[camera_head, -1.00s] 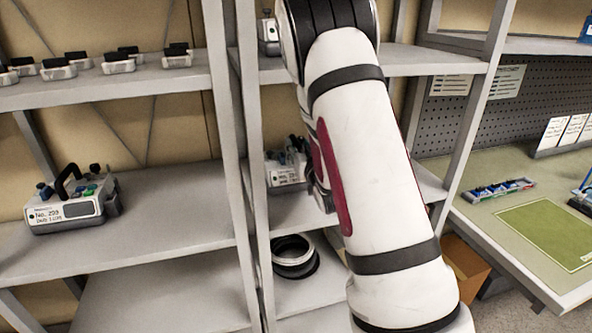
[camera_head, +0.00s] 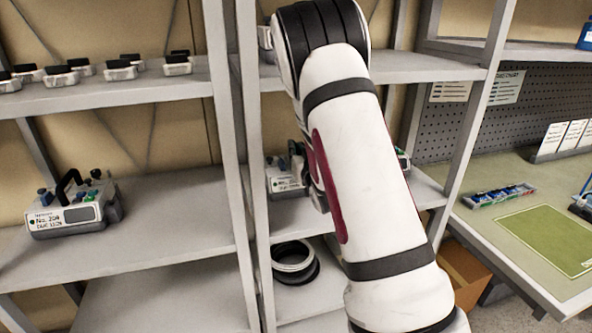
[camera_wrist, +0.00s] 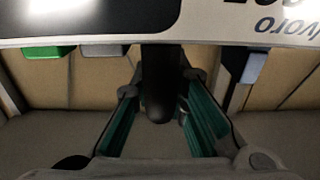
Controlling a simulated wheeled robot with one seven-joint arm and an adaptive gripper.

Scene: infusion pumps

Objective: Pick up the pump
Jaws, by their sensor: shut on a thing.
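In the wrist view, the pump (camera_wrist: 215,22) fills the top of the picture, with a pale label panel, upside-down lettering and a green button along its edge. Its black handle (camera_wrist: 160,100) lies between the teal-padded fingers of my gripper (camera_wrist: 161,84), which is shut on it. In the head view my white arm hides the gripper and most of what it holds; a small piece with green (camera_head: 403,158) shows right of the arm. Whether the pump touches the shelf cannot be seen.
Another pump (camera_head: 285,182) stands left of my arm on the middle shelf, partly hidden. A pump with a label (camera_head: 75,215) stands on the left shelf. A ring-shaped part (camera_head: 293,260) lies below. A shelf post (camera_head: 245,160) is close left. A bench with a green mat (camera_head: 548,238) is at right.

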